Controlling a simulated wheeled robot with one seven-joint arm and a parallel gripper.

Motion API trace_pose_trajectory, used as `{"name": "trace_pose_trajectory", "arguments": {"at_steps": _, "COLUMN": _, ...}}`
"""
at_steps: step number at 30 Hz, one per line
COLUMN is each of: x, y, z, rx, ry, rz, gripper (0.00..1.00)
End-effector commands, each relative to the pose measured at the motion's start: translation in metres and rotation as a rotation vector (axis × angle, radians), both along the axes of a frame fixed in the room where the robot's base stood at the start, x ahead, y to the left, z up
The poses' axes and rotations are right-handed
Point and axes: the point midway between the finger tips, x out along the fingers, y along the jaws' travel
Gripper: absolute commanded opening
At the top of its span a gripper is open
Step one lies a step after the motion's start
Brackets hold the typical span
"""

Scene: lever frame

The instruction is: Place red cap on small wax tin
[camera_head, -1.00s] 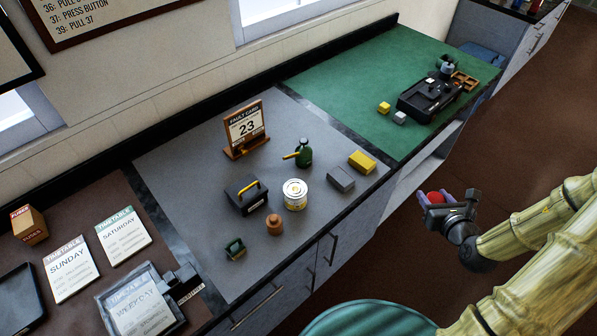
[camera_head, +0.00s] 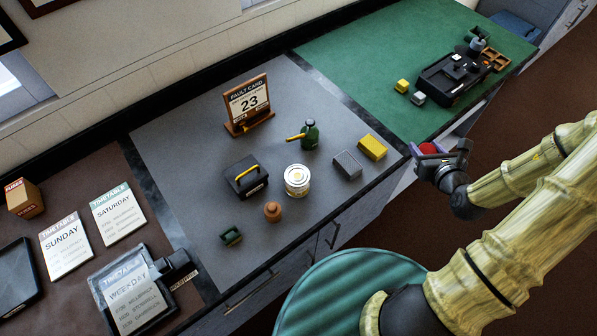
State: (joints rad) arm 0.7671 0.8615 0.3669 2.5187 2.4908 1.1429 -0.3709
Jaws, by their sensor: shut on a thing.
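My gripper (camera_head: 420,154) is shut on the red cap (camera_head: 429,148), out past the front edge of the counter, right of the yellow block. Only part of the cap shows between the jaws. A round white tin with a yellow band (camera_head: 297,181) stands upright on the grey mat, left of my gripper and apart from it. It looks like the small wax tin, but its label is too small to read.
Near the tin are a green oil can (camera_head: 309,135), a black box with a yellow handle (camera_head: 245,177), a brown jar (camera_head: 272,212), a grey block (camera_head: 347,165) and a yellow block (camera_head: 372,146). A fault card stand (camera_head: 248,105) is behind.

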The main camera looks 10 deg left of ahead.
Motion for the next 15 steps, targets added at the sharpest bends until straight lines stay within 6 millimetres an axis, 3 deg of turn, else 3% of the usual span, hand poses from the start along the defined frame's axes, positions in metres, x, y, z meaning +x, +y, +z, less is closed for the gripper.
{"name": "trace_pose_trajectory", "arguments": {"at_steps": 4, "x": 0.004, "y": 0.018, "z": 0.002, "rx": -0.001, "ry": -0.001, "rz": 0.058, "gripper": 0.27}}
{"name": "trace_pose_trajectory", "arguments": {"at_steps": 7, "x": 0.008, "y": 0.047, "z": 0.005, "rx": -0.003, "ry": -0.004, "rz": 0.156, "gripper": 0.27}}
{"name": "trace_pose_trajectory", "arguments": {"at_steps": 11, "x": 0.008, "y": 0.105, "z": 0.013, "rx": -0.005, "ry": -0.007, "rz": 0.369, "gripper": 0.27}}
{"name": "trace_pose_trajectory", "arguments": {"at_steps": 15, "x": -0.006, "y": 0.174, "z": 0.021, "rx": -0.006, "ry": -0.006, "rz": 0.643, "gripper": 0.27}}
